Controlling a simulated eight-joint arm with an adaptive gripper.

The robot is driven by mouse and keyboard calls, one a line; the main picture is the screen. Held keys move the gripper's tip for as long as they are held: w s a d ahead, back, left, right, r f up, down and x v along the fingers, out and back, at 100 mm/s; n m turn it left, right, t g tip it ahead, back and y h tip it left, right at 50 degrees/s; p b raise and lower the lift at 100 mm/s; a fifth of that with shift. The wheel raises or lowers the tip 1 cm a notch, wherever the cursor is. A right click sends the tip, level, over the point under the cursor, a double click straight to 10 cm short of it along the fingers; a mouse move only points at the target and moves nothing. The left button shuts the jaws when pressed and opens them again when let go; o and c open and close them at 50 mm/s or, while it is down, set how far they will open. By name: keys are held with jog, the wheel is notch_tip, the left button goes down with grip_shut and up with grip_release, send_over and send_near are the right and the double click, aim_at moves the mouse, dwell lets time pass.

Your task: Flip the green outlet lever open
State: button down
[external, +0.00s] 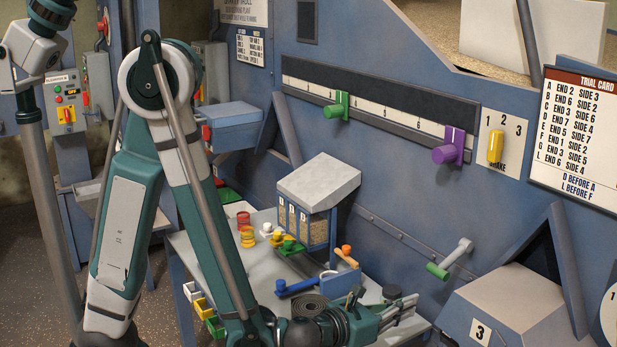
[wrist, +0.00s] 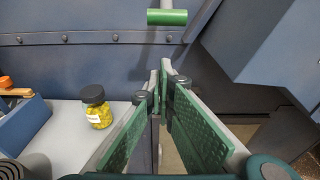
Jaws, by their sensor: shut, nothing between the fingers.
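The outlet lever is a grey arm with a green cylindrical grip (external: 438,271), fixed to the blue machine wall. It slants down to the left from its pivot in the external view. Its green grip (wrist: 167,17) shows at the top of the wrist view, beyond and above the fingertips. My gripper (external: 408,304) is low in front of the wall, below and left of the lever in the external view, apart from it. In the wrist view my gripper (wrist: 163,82) is shut and empty, its green-padded fingers meeting near the tips.
A grey bench (external: 258,278) to the left carries a jar with yellow contents (wrist: 97,108), a blue-handled tool and several small coloured parts. A blue housing marked 3 (external: 510,315) stands right of the lever. The wall around the green grip looks clear.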

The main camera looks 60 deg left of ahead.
jog(key=w+r, duration=0.2)
jog(key=w, duration=0.4)
jog(key=shift+w+r, duration=0.2)
jog(key=shift+r, duration=0.2)
dwell(0.4)
jog(key=shift+r, duration=0.1)
jog(key=shift+r+p, duration=0.2)
jog(key=shift+p, duration=0.3)
